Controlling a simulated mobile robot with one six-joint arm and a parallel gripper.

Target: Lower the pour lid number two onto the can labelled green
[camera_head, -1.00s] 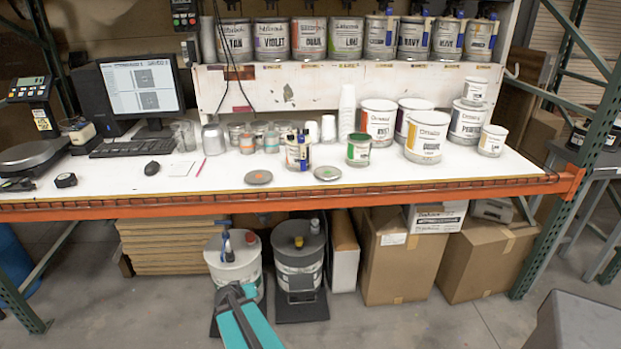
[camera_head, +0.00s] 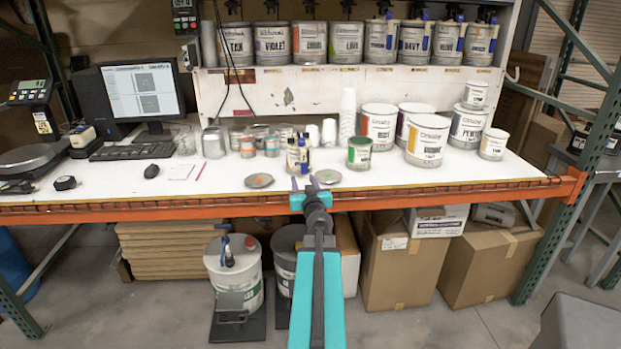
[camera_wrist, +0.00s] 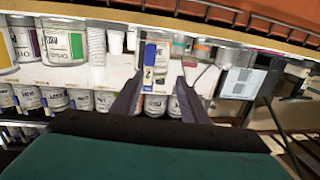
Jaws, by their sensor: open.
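The can with a green band (camera_head: 359,153) stands upright near the table's front, right of centre; its label is too small to read. To its left stands a cluster with dark tops and blue and pale tags (camera_head: 298,155). In the wrist view, a blue, white and yellow tag marked 2 (camera_wrist: 150,65) shows between the fingers; I take it for pour lid two, but its outline is unclear. My gripper (camera_head: 305,184) is open and empty at the table's front edge, in front of that cluster. In the wrist view, my gripper (camera_wrist: 160,76) points towards the tag, apart from it.
Two flat grey lids (camera_head: 258,181) (camera_head: 327,177) lie near the front edge, close to my gripper. Larger cans (camera_head: 427,140) stand at right, and a white cup stack (camera_head: 347,115) behind. The orange beam (camera_head: 430,194) runs along the front. A shelf of cans (camera_head: 343,45) is above.

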